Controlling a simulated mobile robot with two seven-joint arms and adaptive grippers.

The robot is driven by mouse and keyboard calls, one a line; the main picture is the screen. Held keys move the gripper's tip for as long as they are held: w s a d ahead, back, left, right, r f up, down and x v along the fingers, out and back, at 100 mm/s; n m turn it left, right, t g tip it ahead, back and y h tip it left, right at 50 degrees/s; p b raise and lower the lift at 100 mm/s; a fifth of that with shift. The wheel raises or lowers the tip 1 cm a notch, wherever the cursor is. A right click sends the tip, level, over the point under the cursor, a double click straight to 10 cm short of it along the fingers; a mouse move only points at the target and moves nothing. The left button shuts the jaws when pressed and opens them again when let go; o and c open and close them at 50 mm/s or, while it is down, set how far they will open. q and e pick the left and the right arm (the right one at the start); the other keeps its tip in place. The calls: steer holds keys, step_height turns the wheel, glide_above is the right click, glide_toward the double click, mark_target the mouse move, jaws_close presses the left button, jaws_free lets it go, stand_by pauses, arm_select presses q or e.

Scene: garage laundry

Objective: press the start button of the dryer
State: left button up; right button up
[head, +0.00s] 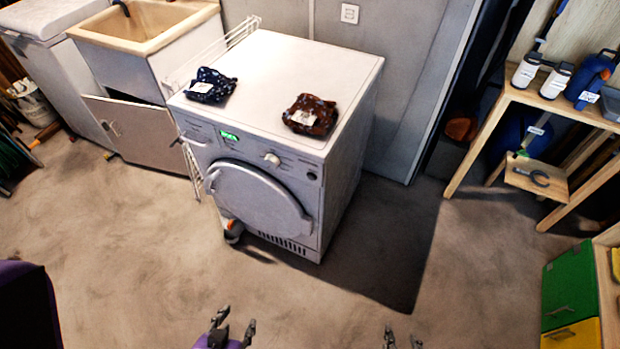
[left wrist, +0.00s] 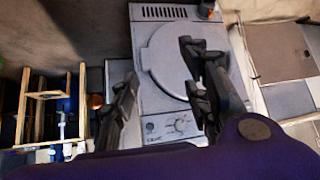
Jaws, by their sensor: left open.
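The white dryer (head: 262,205) stands in the middle of the head view, its round door (head: 255,198) shut. Its top front panel has a lit green display (head: 229,136), a dial (head: 272,159) and a small dark round button (head: 312,176) at the right end. I cannot read which control is the start button. The left wrist view shows the dryer upside down, with the dial (left wrist: 180,125) and dark button (left wrist: 150,127). My left gripper (head: 234,322) is open and empty, in front of the dryer and apart from it. My right gripper (head: 403,341) is open and empty, farther right.
A white rack (head: 215,55) and a sink cabinet (head: 140,125) stand left. A wooden shelf (head: 520,95) with bottles stands right. The floor before the dryer is mostly clear.

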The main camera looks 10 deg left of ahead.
arm_select(q)
jaws_close()
stand_by(0.7)
stand_by(0.5)
